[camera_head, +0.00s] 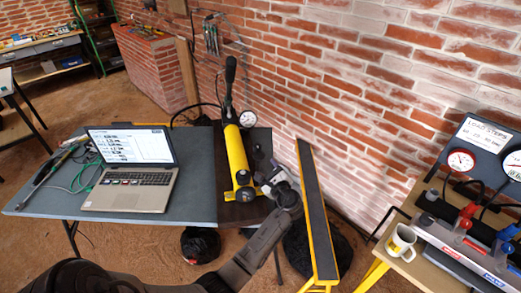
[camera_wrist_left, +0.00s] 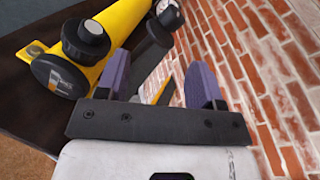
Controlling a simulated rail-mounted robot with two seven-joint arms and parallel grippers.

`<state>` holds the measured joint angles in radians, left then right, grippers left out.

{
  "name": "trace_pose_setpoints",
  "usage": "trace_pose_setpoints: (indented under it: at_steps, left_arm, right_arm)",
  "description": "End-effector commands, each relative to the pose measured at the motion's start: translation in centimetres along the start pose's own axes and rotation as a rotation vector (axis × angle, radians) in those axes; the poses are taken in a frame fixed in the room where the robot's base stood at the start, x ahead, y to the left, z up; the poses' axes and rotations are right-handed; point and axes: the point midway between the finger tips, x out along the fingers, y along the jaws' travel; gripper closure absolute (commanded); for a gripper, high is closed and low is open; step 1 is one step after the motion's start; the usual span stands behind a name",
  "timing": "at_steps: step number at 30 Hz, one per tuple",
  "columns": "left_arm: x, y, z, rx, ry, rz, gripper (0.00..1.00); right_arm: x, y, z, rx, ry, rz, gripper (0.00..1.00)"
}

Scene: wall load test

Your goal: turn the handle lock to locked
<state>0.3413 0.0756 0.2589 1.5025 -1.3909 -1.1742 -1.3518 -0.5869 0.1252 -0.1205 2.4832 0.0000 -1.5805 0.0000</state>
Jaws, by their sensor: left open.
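A yellow hand pump (camera_head: 237,160) stands on the dark right part of the table, with a black upright handle (camera_head: 230,80) and a round gauge (camera_head: 247,119). In the left wrist view, the pump body (camera_wrist_left: 118,20) lies at upper left with a black knob (camera_wrist_left: 88,38) and a black round end cap (camera_wrist_left: 58,75). I cannot tell which part is the handle lock. My left gripper (camera_head: 262,162) is just right of the pump. Its purple fingers (camera_wrist_left: 160,78) are apart with nothing clearly held between them. My right gripper is not in view.
A laptop (camera_head: 130,165) and green cables (camera_head: 85,175) lie left of the pump. A brick wall (camera_head: 330,100) rises close behind. A yellow-edged dark beam (camera_head: 315,215) stands right of the gripper. Farther right, a bench holds a mug (camera_head: 401,243) and a gauge panel (camera_head: 480,150).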

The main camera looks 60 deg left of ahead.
Motion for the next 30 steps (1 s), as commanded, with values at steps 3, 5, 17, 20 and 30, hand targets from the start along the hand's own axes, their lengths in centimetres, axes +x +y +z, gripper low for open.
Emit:
trace_pose_setpoints:
  at_steps: [3,5,17,20,30]
  left_arm:
    - [0.0,-0.8,0.7,0.241,-0.047,-0.046,0.39]
    - [-0.1,-1.1,0.7,0.333,-0.050,-0.057,0.39]
    - [1.2,-1.3,0.7,0.560,-0.055,-0.062,0.39]
    - [2.8,-1.4,0.7,0.558,-0.055,-0.061,0.39]
    - [9.0,-1.8,0.9,0.557,-0.055,-0.060,0.39]
  right_arm:
    - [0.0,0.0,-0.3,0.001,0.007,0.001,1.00]
    - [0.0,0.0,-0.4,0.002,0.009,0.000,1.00]
    - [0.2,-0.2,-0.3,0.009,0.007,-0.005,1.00]
    - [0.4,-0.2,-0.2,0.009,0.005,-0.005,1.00]
    - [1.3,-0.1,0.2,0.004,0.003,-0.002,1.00]
